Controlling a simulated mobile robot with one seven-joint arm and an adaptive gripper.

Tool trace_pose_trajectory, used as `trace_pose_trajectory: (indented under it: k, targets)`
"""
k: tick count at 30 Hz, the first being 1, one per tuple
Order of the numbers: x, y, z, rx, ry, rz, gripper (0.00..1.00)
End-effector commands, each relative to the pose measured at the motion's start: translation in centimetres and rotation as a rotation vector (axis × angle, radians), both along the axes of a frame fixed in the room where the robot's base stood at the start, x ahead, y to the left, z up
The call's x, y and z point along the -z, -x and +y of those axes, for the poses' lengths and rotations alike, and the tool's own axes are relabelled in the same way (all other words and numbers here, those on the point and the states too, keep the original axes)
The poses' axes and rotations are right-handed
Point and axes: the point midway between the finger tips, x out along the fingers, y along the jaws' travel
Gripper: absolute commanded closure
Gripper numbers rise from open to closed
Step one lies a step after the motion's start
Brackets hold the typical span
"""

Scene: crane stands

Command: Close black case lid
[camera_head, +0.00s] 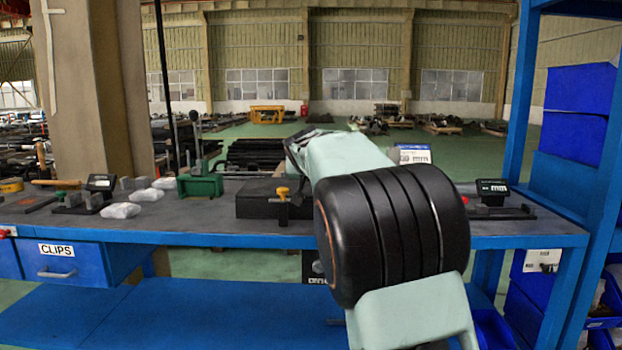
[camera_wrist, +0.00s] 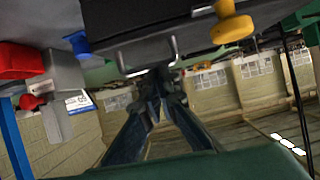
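The black case (camera_head: 262,200) sits on the blue bench, left of my arm in the head view. Its right end is near my arm. In the wrist view, turned upside down, the case (camera_wrist: 125,22) fills the top middle, with metal fittings on its near edge. I cannot tell how far its lid is open. My gripper (camera_wrist: 161,80) shows in the wrist view with its two fingers converging and the tips together, close to the metal fittings. Whether they touch the case cannot be told. Nothing shows held. In the head view my arm hides the fingers.
A yellow-knobbed clamp (camera_head: 282,192) stands at the case's front; its knob (camera_wrist: 232,24) shows in the wrist view. A green block (camera_head: 200,185) and pale packets (camera_head: 147,195) lie left. A black scale (camera_head: 491,192) stands right. Blue shelving (camera_head: 588,150) bounds the right side.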

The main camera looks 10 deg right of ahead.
Motion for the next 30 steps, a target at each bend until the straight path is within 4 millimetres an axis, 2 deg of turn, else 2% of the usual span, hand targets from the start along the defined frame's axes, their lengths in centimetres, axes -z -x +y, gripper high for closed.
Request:
trace_pose_trajectory:
  k: [1,2,14,17,23,25,30]
  targets:
    - [3.2,0.5,0.5,0.004,-0.004,0.062,1.0]
    - [3.2,0.5,0.5,0.004,-0.004,0.062,1.0]
    - [2.6,0.5,0.1,0.007,-0.001,0.059,1.0]
    - [1.4,0.6,-0.1,0.008,-0.002,0.055,1.0]
    - [-2.6,1.0,-0.4,0.004,-0.004,0.044,1.0]
    - [-1.2,2.0,-0.1,0.002,-0.003,0.048,1.0]
    - [0.1,4.3,0.4,0.001,-0.002,0.044,1.0]
